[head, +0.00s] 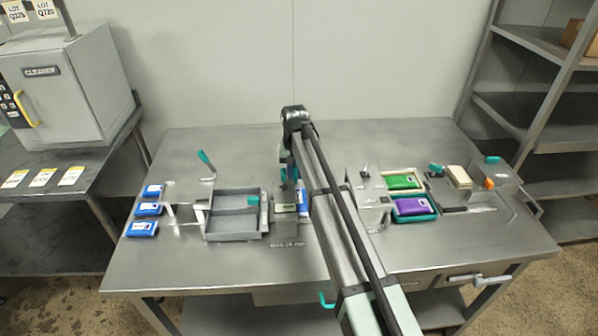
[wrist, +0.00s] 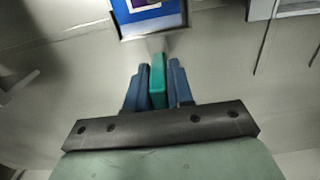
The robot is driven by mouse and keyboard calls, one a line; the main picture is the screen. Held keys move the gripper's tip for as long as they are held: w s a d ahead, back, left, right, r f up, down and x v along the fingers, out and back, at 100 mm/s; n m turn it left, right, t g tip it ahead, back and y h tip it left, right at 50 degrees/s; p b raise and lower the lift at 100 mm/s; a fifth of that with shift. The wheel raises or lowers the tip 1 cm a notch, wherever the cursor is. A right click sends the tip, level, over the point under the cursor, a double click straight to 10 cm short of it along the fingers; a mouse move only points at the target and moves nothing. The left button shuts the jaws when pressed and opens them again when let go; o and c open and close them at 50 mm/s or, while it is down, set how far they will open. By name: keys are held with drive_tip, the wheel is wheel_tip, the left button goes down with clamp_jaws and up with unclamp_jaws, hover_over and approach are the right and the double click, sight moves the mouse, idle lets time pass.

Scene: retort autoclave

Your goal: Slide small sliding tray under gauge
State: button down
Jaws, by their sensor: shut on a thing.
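My gripper (wrist: 157,88) is shut on a teal upright handle (wrist: 157,75), with one blue finger on each side of it. Just beyond the handle in the wrist view is the small sliding tray (wrist: 152,33), cut off by the top edge, with a blue and white pouch (wrist: 150,6) on it. In the head view my gripper (head: 289,178) is low over the middle of the table, partly hidden by my arm. A blue pouch (head: 303,198) shows beside a small grey block-like fixture (head: 286,208) there. I cannot tell which part is the gauge.
A grey two-compartment tray (head: 236,237) stands left of my gripper, with several blue pouches (head: 148,209) farther left. To the right are a grey fixture (head: 368,195), a green pouch (head: 404,181) and a purple pouch (head: 414,208). The table's back strip is clear.

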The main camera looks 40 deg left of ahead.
drive_tip(key=c, duration=1.1)
unclamp_jaws()
wheel_tip(320, 180, up, 14)
drive_tip(key=shift+f, duration=0.1)
